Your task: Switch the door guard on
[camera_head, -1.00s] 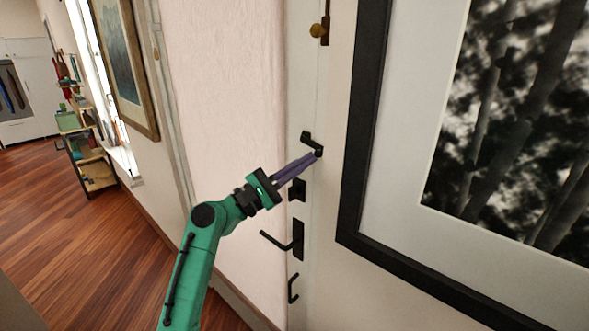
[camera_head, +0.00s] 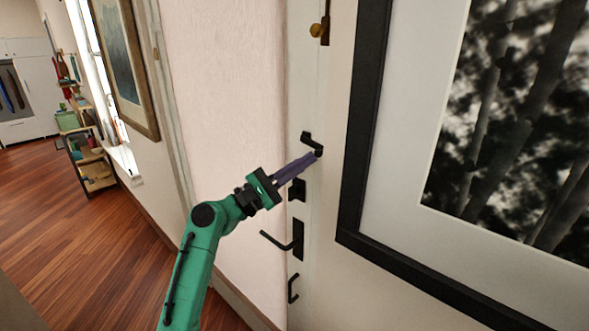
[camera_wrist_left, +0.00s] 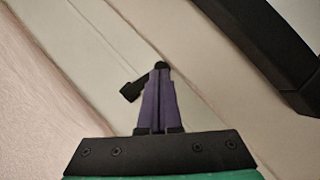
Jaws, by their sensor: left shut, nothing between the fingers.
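The door guard (camera_head: 311,140) is a small black bent piece on the narrow white door frame, above the other black hardware. It also shows in the left wrist view (camera_wrist_left: 132,91), just beyond and to the left of my fingertips. My left gripper (camera_head: 316,156), with purple fingers, is shut and empty. Its tips are at the guard's lower right end and seem to touch it, and they hide part of it. In the left wrist view my left gripper (camera_wrist_left: 161,68) covers the guard's end. My right gripper is not in view.
Below the guard are a black lock plate (camera_head: 297,190), a black lever handle (camera_head: 290,241) and a black hook (camera_head: 293,289). A black-framed picture (camera_head: 363,120) hangs close on the right. Open wooden floor (camera_head: 90,240) lies at left.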

